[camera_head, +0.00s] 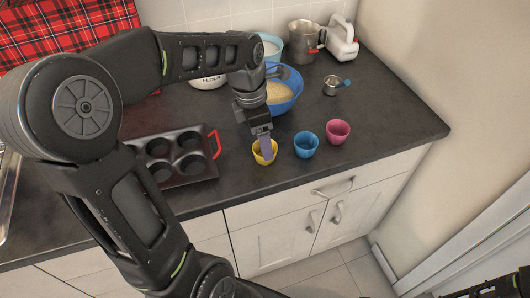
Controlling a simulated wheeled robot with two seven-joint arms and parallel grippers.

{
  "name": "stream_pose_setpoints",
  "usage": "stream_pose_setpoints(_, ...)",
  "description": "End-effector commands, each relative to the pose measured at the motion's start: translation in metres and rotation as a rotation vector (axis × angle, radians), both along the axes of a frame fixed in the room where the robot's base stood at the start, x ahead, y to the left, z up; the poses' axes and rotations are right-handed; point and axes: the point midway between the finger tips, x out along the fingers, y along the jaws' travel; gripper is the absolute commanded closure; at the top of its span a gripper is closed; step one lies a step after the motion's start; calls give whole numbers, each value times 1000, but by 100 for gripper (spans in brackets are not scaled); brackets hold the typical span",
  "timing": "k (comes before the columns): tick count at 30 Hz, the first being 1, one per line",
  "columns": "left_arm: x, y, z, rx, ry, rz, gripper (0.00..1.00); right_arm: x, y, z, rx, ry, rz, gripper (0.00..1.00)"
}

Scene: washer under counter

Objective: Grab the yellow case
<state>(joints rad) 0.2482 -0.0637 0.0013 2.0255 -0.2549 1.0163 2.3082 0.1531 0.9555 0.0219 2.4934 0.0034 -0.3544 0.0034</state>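The yellow case (258,157) is a small cup-shaped baking case standing upright on the dark counter, near its front edge. My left gripper (267,151) points down at it, with a grey finger over or inside its opening. The finger covers part of the case. I cannot tell whether the fingers are closed on its wall. A blue case (306,146) and a pink case (338,132) stand in a row to the right. Part of my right arm shows at the bottom right corner; its fingertips are not visible.
A dark muffin tray (178,180) with red handles lies left of the cases. A blue bowl (290,98) with pale contents stands close behind my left gripper. A measuring cup (332,88), metal jug (300,45) and white mixer (343,40) are farther back. The right counter is clear.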

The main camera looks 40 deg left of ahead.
Motion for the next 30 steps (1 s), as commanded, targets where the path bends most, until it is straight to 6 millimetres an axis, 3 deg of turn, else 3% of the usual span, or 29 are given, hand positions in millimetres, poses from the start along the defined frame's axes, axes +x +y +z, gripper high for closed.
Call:
stream_pose_setpoints(5, 0, -2, -10, -1, 3, 0, 26, 0, 0, 4, -1, 1, -1, 64)
stream_pose_setpoints(14, 5, -6, -49, 0, 3, 0, 26, -2, -1, 11, -3, 4, -2, 64)
stream_pose_setpoints(30, 5, -6, -51, 0, 0, 0, 26, -2, -1, 10, -3, 5, -1, 64)
